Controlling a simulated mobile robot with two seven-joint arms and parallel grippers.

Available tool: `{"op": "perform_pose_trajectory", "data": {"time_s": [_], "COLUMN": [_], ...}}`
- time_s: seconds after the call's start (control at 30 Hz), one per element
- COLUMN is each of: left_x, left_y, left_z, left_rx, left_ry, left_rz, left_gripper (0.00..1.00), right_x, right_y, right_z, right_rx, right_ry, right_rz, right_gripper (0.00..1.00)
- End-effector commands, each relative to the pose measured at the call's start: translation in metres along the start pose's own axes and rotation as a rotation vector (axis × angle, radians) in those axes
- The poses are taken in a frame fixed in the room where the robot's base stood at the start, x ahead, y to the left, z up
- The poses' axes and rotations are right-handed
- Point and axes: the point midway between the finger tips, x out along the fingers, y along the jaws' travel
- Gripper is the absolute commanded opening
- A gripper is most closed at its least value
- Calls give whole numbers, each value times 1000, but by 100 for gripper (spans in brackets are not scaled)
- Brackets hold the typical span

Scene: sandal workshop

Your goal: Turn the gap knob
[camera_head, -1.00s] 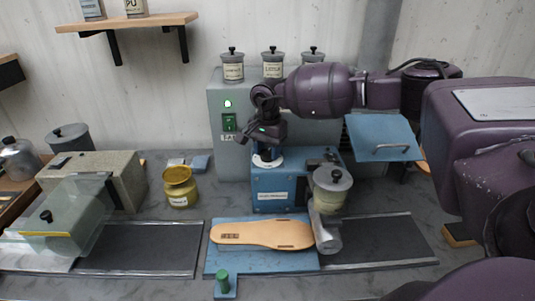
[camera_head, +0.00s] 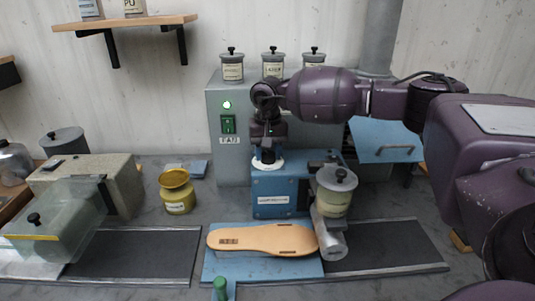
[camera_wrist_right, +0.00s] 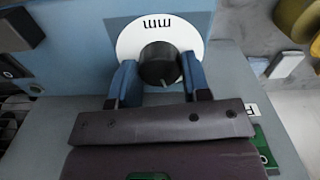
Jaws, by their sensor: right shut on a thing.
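The gap knob (camera_wrist_right: 158,63) is a dark round knob with a pale pointer line, on a white dial (camera_wrist_right: 130,38) marked "mm". It is on top of the blue machine (camera_head: 280,193) in the head view. My right gripper (camera_wrist_right: 157,76) points down at the dial, with its blue fingers on either side of the knob, shut on it. In the head view the right gripper (camera_head: 268,150) stands over the white dial and hides most of the knob. My left gripper is not in view.
A tan sole (camera_head: 262,239) lies on a blue plate (camera_head: 215,268) before the machine. A lidded pot (camera_head: 335,190) stands right of the machine, a yellow jar (camera_head: 178,190) left. A grey cabinet with a green light (camera_head: 227,105) stands behind. Dark belts extend both sides.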

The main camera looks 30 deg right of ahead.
Motion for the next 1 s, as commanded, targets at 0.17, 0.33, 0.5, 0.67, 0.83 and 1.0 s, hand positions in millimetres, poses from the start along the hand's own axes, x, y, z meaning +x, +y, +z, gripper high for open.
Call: {"op": "perform_pose_trajectory", "data": {"time_s": [0.17, 0.33, 0.5, 0.67, 0.83, 1.0], "left_x": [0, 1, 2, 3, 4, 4], "left_y": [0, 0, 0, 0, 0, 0], "left_z": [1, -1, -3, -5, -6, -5], "left_rx": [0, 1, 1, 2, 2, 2], "left_ry": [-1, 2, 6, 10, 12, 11], "left_rz": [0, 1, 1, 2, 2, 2], "left_gripper": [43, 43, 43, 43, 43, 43], "right_x": [-2, -2, -2, -1, -1, -5], "right_y": [0, 0, 0, 0, 0, 0], "right_z": [-1, -1, -1, 0, 0, 0], "right_rx": [-13, -14, -13, -12, -12, -13], "right_ry": [3, 3, 3, 2, 1, 2], "right_rz": [-1, -1, -1, -1, -1, -1], "right_gripper": [20, 20, 48, 69, 69, 69]}}
